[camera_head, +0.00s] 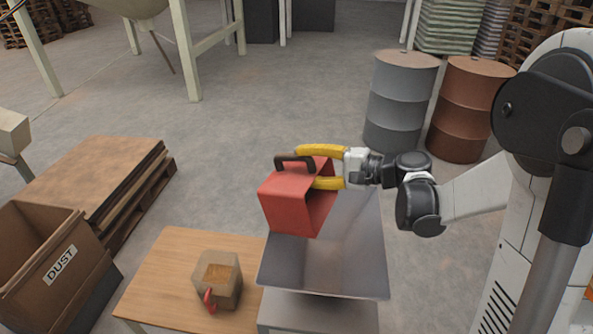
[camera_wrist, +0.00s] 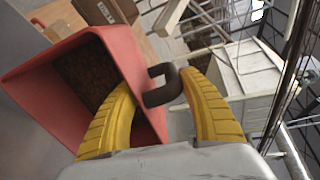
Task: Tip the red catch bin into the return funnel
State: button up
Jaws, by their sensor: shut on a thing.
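The dark handle (camera_wrist: 162,85) lies between the yellow fingers (camera_wrist: 165,110).
A cardboard box marked DUST (camera_head: 50,262) and a pallet (camera_head: 105,180) stand farther left. Grey (camera_head: 400,100) and brown drums (camera_head: 463,115) stand behind.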

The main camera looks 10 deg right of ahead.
aim_at(315, 172)
jog(key=shift+s+d+f+t+y+b, duration=0.25)
jog(key=shift+s+d+y+b, duration=0.2)
jog(key=shift+b, duration=0.5)
jog(key=shift+s+d+f+t+y+b, duration=0.15)
jog(key=shift+s+d+t+y+b, duration=0.15)
jog(key=shift+d+b, duration=0.5)
jog(key=shift+s+d+f+t+y+b, duration=0.25)
jog(key=shift+y+b, duration=0.2)
jog(key=shift+b, duration=0.7)
jog(key=s+d+y+b, duration=0.1)
jog(key=b, duration=0.1)
jog(key=s+d+t+y+b, duration=0.1)
jog(key=d+b, duration=0.1)
jog(key=b, duration=0.1)
jog(key=shift+s+r+t, duration=0.15)
jog(key=shift+r+t, duration=0.05)
jog(key=shift+t, duration=0.1)
jog(key=s+d+f+t+y+b, duration=0.1)
jog(key=s+d+t+y+b, duration=0.2)
jog(key=s+d+y+b, duration=0.1)
jog(key=shift+d+f+b, duration=0.15)
jog(key=shift+d+b, duration=0.2)
jog(key=shift+d, duration=0.55)
